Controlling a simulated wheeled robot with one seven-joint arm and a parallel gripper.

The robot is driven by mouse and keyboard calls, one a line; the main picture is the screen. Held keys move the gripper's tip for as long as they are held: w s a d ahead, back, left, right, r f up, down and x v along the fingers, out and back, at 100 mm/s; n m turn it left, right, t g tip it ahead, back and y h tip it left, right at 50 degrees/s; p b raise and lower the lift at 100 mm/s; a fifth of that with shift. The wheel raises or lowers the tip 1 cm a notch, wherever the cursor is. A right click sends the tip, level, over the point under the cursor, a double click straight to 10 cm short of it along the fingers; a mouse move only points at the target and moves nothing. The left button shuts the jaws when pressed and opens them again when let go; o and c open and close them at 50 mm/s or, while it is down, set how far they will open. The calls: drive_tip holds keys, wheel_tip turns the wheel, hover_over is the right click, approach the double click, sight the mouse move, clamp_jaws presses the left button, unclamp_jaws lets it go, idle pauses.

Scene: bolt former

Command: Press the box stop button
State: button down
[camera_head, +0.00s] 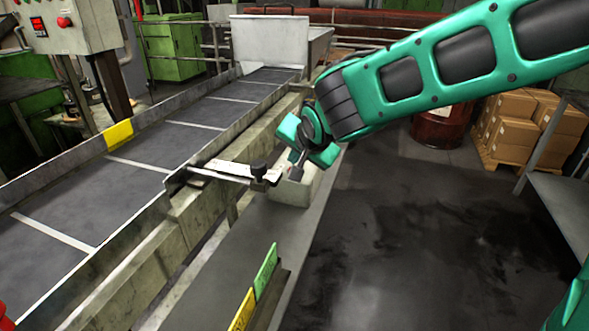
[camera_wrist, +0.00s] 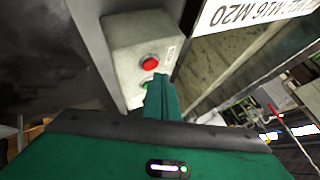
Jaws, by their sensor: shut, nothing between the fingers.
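In the wrist view a pale grey control box (camera_wrist: 130,42) carries a round red button (camera_wrist: 149,62) and a green button (camera_wrist: 146,85). My gripper (camera_wrist: 159,82) is shut and empty. Its tip appears just below the red button in the picture and partly covers the green one. I cannot tell whether it touches the box. In the head view the box (camera_head: 291,193) sits beside the conveyor, with my gripper (camera_head: 297,174) right at it. Its buttons are hidden there.
The conveyor (camera_head: 185,128) runs along the left, with a metal bracket (camera_head: 228,172) near the box. A control cabinet (camera_head: 85,20) with a red button stands at the upper left. Cardboard boxes (camera_head: 512,125) are stacked at the right. The dark floor (camera_head: 400,240) is clear.

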drive_tip(key=shift+r, duration=2.75)
drive_tip(key=shift+d, duration=0.15)
drive_tip(key=s+d+f+g+h, duration=0.1)
drive_tip(key=s+d+f, duration=0.15)
drive_tip(key=d, duration=0.65)
drive_tip(key=s+d+f+g+h, duration=0.15)
drive_tip(key=s+d, duration=0.25)
drive_tip(key=d, duration=0.6)
drive_tip(key=s+d+f+g+h, duration=0.15)
drive_tip(key=s+d, duration=0.25)
drive_tip(key=d, duration=0.5)
drive_tip(key=s+d+f+g, duration=0.1)
drive_tip(key=s+d, duration=0.2)
drive_tip(key=s, duration=0.5)
drive_tip(key=s+d+f+g+y, duration=0.1)
drive_tip(key=s+d, duration=0.3)
drive_tip(key=s, duration=0.4)
drive_tip(key=s+d+f+g, duration=0.2)
drive_tip(key=s+d, duration=0.2)
drive_tip(key=s, duration=0.4)
drive_tip(key=shift+s+d+f+m+g+y, duration=0.2)
drive_tip(key=shift+f+m+g+y, duration=0.1)
drive_tip(key=shift+g, duration=0.1)
